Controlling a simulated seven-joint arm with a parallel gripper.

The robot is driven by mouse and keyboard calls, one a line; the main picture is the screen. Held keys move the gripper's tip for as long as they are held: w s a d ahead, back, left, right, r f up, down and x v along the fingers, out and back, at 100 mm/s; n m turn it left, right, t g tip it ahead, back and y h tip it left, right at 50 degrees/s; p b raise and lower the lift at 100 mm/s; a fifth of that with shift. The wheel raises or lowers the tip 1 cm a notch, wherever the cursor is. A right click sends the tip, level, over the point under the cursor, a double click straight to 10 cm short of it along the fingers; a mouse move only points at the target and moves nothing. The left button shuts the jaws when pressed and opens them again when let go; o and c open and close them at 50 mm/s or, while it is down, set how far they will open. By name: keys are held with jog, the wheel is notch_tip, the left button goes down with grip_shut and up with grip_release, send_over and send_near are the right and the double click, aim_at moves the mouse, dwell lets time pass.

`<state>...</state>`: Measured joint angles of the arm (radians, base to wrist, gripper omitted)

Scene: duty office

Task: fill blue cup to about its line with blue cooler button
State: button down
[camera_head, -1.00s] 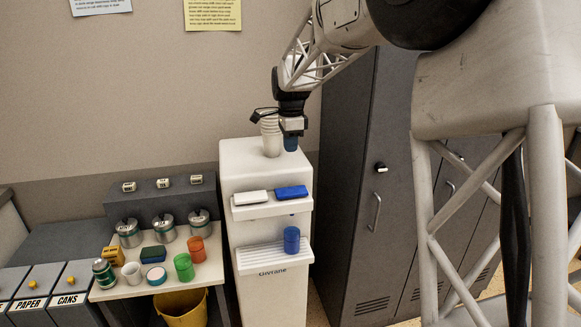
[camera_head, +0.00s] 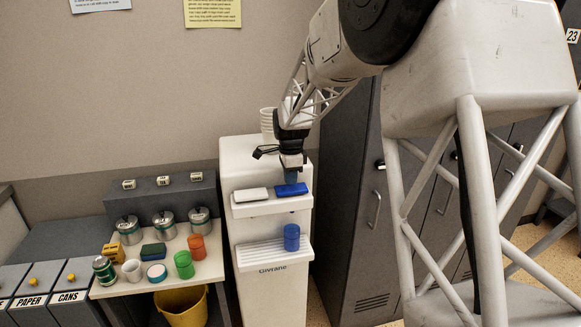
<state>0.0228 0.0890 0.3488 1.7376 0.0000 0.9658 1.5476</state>
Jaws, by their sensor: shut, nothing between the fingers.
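The blue cup (camera_head: 291,238) stands upright on the slatted drip tray (camera_head: 262,254) of the white water cooler (camera_head: 275,291). It is below the blue button; its line and water level cannot be made out. The blue cooler button (camera_head: 291,190) is on the right of the cooler's front ledge, beside the white button (camera_head: 251,194). My gripper (camera_head: 290,178) is shut and empty, pointing down right at the blue button's back edge. I cannot tell whether it touches the button.
A stack of white cups (camera_head: 268,122) stands on top of the cooler, behind my gripper. A side table (camera_head: 215,262) at left holds green (camera_head: 183,264) and orange (camera_head: 197,247) cups, canisters and a mug. Grey lockers (camera_head: 362,220) stand close on the right.

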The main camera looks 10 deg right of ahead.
aim_at(291, 189)
jog(key=shift+f, duration=0.8)
notch_tip(291, 189, down, 2)
jog(key=shift+s+f, duration=0.1)
jog(key=shift+f, duration=0.25)
jog(key=shift+s+f, duration=0.15)
jog(key=shift+f, duration=0.15)
dwell(0.4)
jog(key=shift+r, duration=0.2)
dwell(2.2)
notch_tip(291, 189, up, 15)
jog(key=shift+w+r, duration=0.15)
jog(key=shift+w, duration=0.15)
dwell(0.4)
